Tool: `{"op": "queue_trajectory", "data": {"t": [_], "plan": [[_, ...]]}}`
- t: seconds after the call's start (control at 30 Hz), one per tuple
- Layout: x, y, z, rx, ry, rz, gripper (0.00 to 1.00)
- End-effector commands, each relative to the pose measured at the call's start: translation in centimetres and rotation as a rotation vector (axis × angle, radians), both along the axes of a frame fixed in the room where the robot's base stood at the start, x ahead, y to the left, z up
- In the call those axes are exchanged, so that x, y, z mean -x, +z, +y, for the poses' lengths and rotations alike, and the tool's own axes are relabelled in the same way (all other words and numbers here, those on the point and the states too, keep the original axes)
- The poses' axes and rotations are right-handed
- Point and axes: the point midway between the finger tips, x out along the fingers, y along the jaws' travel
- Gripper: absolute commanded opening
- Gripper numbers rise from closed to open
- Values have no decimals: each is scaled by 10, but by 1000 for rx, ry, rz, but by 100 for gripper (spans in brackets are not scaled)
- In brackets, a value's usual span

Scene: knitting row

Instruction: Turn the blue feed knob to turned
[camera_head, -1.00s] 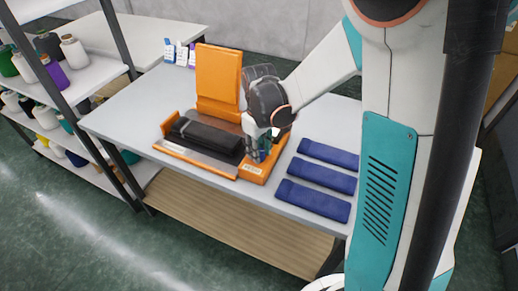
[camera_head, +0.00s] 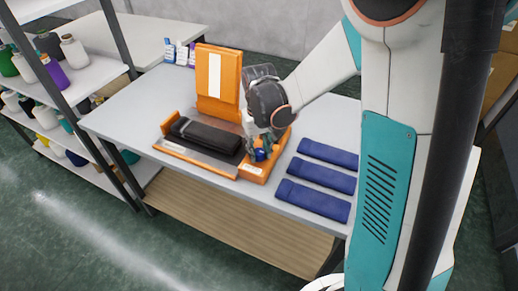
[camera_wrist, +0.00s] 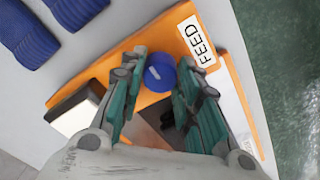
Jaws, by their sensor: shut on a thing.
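The blue feed knob (camera_wrist: 160,74) is a round cap with a short pale mark on its top. It sits on the orange base beside a white FEED label (camera_wrist: 197,42) in the wrist view. My gripper (camera_wrist: 161,66) has its teal-padded fingers on either side of the knob, shut on it. In the head view the gripper (camera_head: 263,151) comes down over the right end of the orange machine (camera_head: 218,82), and the knob (camera_head: 260,155) shows small between the fingers. The machine's upright orange panel has a white vertical strip (camera_head: 214,77).
A black roll-like piece (camera_head: 205,136) lies on the machine left of my gripper. Several folded blue knits (camera_head: 320,182) lie on the table to the right. A shelf with yarn cones (camera_head: 74,50) stands at the left.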

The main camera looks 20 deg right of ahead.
Motion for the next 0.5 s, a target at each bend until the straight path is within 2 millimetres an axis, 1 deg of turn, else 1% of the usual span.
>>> {"op": "queue_trajectory", "data": {"t": [0.27, 0.3, 0.37, 0.5], "plan": [[0, 0, 0, 0, -1, 0, 6], [0, 0, 0, 0, 0, 0, 37], [0, 0, 0, 0, 0, 0, 50], [0, 0, 0, 0, 0, 0, 51]]}}
